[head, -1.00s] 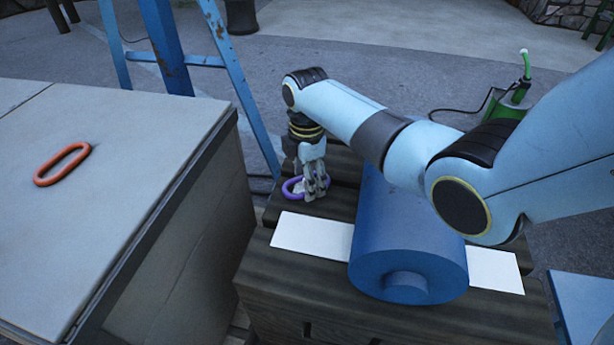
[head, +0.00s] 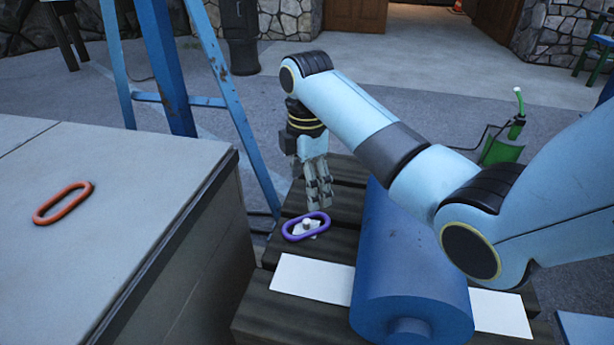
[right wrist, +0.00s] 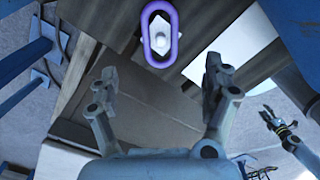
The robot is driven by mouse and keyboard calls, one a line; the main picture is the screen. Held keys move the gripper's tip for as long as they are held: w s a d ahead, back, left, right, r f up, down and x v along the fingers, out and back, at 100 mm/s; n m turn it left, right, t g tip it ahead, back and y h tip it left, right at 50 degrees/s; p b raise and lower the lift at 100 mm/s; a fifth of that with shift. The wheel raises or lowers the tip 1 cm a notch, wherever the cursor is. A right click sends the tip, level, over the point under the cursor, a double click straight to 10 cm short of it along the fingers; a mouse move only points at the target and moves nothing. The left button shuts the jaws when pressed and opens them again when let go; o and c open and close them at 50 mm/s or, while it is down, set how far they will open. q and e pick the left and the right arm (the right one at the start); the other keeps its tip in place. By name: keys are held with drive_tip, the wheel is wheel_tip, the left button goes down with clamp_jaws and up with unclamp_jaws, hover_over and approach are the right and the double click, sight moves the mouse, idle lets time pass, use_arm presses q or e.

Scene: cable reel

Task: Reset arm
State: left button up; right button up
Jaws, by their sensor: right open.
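My right gripper (head: 319,190) is open and empty above the wooden slats, just behind a purple oval ring (head: 306,227). The ring lies around a small white peg (head: 306,224) on a pale base. In the right wrist view the ring (right wrist: 160,36) shows beyond the spread fingers (right wrist: 160,92), apart from them. An orange oval ring (head: 62,203) lies on the grey table at the left of the head view. My left gripper does not show in the head view.
A large blue cylinder (head: 410,275) lies on the slatted wooden stand (head: 275,312), over a white sheet (head: 312,279). The grey tabletop (head: 120,170) stands to the left. A blue ladder (head: 222,80) rises behind. A green canister (head: 502,148) stands at the back right.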

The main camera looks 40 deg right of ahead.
drive_tip(key=shift+r, duration=0.9)
